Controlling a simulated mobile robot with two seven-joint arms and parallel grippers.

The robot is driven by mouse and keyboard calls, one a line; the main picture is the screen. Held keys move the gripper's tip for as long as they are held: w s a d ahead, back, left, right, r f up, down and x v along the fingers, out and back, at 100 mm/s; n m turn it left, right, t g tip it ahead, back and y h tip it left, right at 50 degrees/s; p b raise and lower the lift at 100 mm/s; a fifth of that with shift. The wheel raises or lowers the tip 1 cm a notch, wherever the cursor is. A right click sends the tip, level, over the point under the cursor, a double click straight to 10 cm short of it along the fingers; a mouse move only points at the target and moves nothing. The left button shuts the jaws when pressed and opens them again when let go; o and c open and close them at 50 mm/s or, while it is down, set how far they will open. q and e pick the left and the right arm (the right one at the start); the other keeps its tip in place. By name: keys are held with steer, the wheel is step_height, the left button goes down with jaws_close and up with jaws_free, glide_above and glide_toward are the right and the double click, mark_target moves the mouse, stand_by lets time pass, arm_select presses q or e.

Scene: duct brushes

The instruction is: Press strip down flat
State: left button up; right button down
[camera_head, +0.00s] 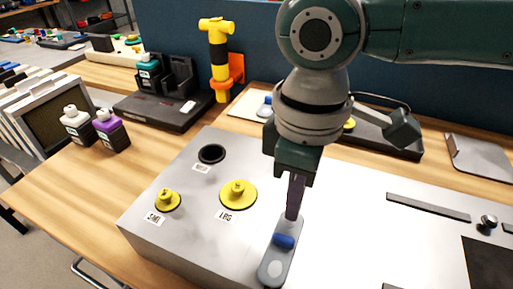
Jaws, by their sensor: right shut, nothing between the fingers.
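My right gripper (293,212) points down and is shut, with nothing seen between its fingers. Its tips are at the upper end of a grey rounded oblong piece (272,269), which bears a blue peg (284,241) and a pale oval spot. I cannot tell whether the tips touch this piece. It lies at the front of a light metal box (190,228). A long dark strip (428,206) lies on the box top at the right and looks flat. I cannot tell which of the two is the task's strip. My left gripper is not in view.
The box top has a large yellow plug (238,194), a small yellow plug (168,201) and an open dark hole (212,153). A metal knob (488,221) stands at the right. Bottles (112,130) stand on the wooden table. A yellow tool (218,62) stands upright behind.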

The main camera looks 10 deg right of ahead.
steer(key=shift+f, duration=0.15)
stand_by(0.5)
steer(key=shift+f+b, duration=0.5)
steer(key=shift+f, duration=0.2)
steer(key=shift+r, duration=0.1)
stand_by(0.3)
step_height(320, 180, up, 5)
steer(key=p, duration=0.6)
stand_by(0.3)
